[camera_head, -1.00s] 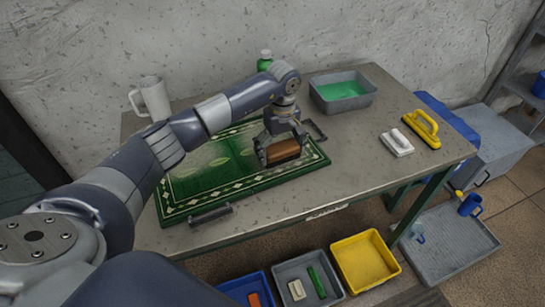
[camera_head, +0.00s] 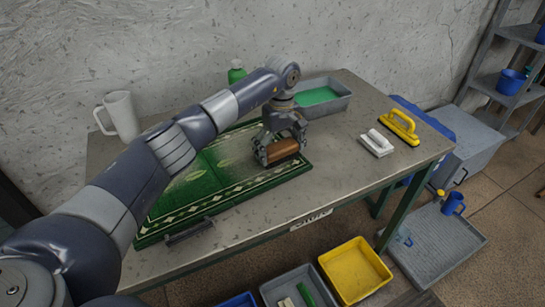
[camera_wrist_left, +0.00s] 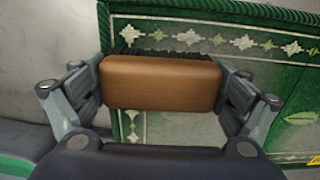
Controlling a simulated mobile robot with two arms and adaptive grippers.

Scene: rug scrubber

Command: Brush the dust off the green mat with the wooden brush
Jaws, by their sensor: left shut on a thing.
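The green mat (camera_head: 216,184) with a pale patterned border lies on the grey table. Pale dusty patches show on its middle, partly behind my left arm. My left gripper (camera_head: 281,148) is shut on the wooden brush (camera_head: 282,151) over the right end of the mat. In the left wrist view the brown brush block (camera_wrist_left: 160,83) sits between both fingers, with dark bristles along its far side, over the patterned border of the mat (camera_wrist_left: 270,40). I cannot tell if the bristles touch the mat. My right gripper is not in view.
A grey tub of green liquid (camera_head: 322,100), a green bottle (camera_head: 236,72) and a white pitcher (camera_head: 121,116) stand at the back. A white-handled brush (camera_head: 377,143) and a yellow-handled one (camera_head: 401,127) lie at the right. Bins, including a yellow one (camera_head: 355,270), stand below the front edge.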

